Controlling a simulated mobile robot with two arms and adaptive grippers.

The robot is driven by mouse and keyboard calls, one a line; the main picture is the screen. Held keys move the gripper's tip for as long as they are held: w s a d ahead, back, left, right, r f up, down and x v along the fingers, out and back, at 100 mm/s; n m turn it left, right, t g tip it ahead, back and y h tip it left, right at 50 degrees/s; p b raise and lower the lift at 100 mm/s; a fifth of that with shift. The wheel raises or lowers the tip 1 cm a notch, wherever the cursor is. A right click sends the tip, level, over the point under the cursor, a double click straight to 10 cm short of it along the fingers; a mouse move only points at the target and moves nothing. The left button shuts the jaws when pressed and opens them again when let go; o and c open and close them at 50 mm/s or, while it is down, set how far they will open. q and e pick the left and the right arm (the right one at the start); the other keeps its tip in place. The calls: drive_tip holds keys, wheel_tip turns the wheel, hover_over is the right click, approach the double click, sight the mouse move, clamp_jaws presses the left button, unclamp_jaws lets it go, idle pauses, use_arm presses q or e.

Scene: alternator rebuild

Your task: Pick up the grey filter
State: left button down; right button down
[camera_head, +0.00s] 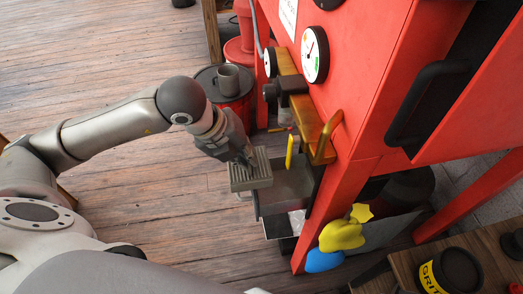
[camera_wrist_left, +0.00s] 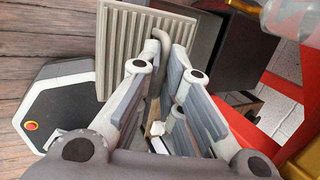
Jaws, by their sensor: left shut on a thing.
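The grey filter (camera_head: 241,178) is a square, ribbed panel. In the head view it hangs at the tip of my left gripper (camera_head: 245,158), beside a grey open box on the red machine. My left gripper (camera_wrist_left: 165,95) is shut on the filter, seemingly at this handle; the exact contact is partly hidden by the fingers. My right gripper is not in view.
The red machine (camera_head: 365,70) with gauges stands to the right. The grey box (camera_head: 285,190) is close beside the filter. Wooden floor is open to the left.

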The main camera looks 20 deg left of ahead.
use_arm(q)
drive_tip(key=s+a+b, duration=0.1)
drive_tip(key=s+a, duration=0.5)
drive_tip(key=a, duration=0.4)
drive_tip(key=shift+s, duration=0.3)
idle(0.4)
